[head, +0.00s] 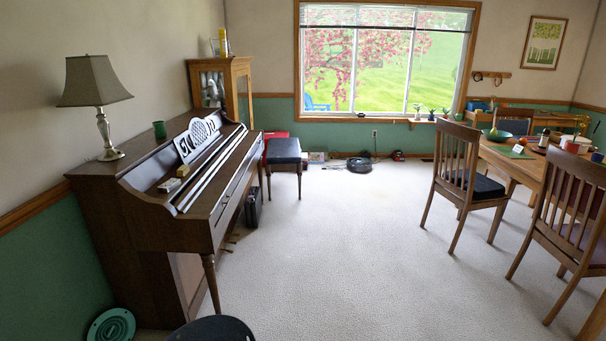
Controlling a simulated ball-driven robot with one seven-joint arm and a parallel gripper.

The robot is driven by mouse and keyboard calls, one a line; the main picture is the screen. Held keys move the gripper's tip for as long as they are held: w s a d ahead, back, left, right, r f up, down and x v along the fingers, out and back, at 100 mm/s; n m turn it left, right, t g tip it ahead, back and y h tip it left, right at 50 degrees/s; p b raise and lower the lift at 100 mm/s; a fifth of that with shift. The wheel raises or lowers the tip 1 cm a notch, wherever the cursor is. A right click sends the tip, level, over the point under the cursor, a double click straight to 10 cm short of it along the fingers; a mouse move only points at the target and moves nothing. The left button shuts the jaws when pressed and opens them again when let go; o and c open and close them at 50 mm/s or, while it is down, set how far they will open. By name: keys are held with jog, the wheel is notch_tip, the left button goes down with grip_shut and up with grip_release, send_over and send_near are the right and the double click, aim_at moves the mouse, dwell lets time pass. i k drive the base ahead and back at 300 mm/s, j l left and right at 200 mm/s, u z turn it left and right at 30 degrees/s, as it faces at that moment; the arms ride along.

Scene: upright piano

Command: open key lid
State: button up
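The brown upright piano (130,210) stands along the left wall in the head view, seen at an angle from its near end. Its key lid (222,185) is the long brown surface at the front and looks lowered. Long pale strips run along the piano behind it; I cannot tell whether they are keys or trim. The lid's front edge is too small to make out clearly. My gripper is not in view.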

aim_at(210, 193)
jog(key=i, duration=1.85)
jog(key=i+l+u, duration=0.1)
jog(key=i+u, duration=0.25)
jog(key=i, duration=0.15)
jog(key=i+l+u, duration=0.35)
jog(key=i, duration=0.15)
jog(key=i+l+u, duration=0.35)
jog(key=i, duration=0.15)
jog(key=i+j+u, duration=0.1)
jog(key=i+j, duration=0.25)
jog(key=j, duration=0.25)
jog(key=u, duration=0.05)
